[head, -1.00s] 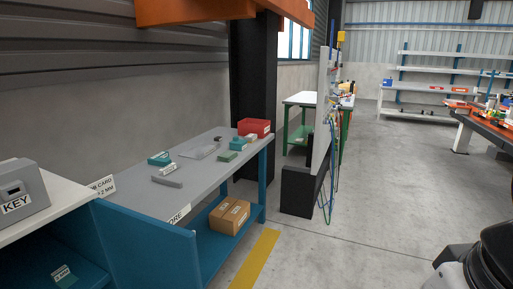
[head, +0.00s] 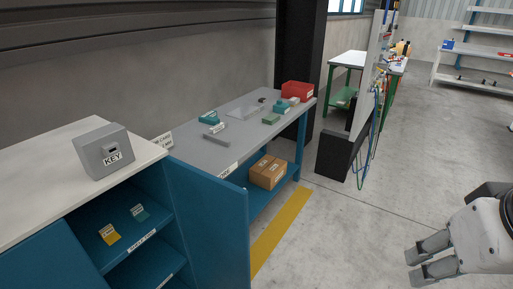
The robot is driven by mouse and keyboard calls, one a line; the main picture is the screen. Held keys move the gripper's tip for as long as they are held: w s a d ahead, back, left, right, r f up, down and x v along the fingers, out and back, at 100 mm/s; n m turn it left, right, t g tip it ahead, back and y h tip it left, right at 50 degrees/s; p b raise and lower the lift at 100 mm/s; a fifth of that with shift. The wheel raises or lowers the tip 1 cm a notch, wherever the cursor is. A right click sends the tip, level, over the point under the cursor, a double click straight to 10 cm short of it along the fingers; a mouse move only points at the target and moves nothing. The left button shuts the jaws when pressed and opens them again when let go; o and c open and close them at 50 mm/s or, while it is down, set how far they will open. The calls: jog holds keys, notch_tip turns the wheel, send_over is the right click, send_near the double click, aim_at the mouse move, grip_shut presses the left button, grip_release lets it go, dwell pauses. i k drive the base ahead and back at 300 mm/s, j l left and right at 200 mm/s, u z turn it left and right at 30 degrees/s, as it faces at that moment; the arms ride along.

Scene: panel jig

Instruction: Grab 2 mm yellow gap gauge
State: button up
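A small yellow piece (head: 110,234) with a pale label lies on the upper blue shelf of the cabinet at the left; its print is too small to read, so I cannot tell its thickness. A similar green piece (head: 139,212) with a label lies to its right on the same shelf. My gripper (head: 412,268) is at the lower right, over the floor, far from the shelf. Its two grey fingers are apart with nothing between them.
A grey KEY box (head: 103,150) stands on the cabinet's white top (head: 40,208). A grey bench (head: 215,160) with small items stands beyond. Open floor (head: 345,240) lies between my gripper and the furniture.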

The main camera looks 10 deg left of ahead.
aim_at(108, 233)
jog(key=l+u, duration=0.1)
jog(key=u, duration=0.35)
jog(key=i+l+u, duration=0.1)
jog(key=u, duration=0.35)
jog(key=l+u, duration=0.15)
jog(key=u, duration=0.3)
jog(key=i+l+u, duration=0.1)
jog(key=u, duration=0.35)
jog(key=l+u, duration=0.2)
jog(key=l, duration=0.25)
jog(key=k+l+u, duration=0.1)
jog(key=l+u, duration=0.15)
jog(key=l, duration=0.2)
jog(key=k+l+u, duration=0.2)
jog(key=l, duration=0.25)
jog(key=l+u, duration=0.2)
jog(key=l, duration=0.25)
jog(key=k+l+u, duration=0.2)
jog(key=l, duration=0.2)
jog(key=k+l+u, duration=0.25)
jog(key=l, duration=0.15)
jog(key=k+l, duration=0.2)
jog(key=l, duration=0.2)
jog(key=k+l, duration=0.15)
jog(key=l, duration=0.25)
jog(key=k+l, duration=0.2)
jog(key=l, duration=0.2)
jog(key=k+l, duration=0.15)
jog(key=l, duration=0.2)
jog(key=i, duration=1.1)
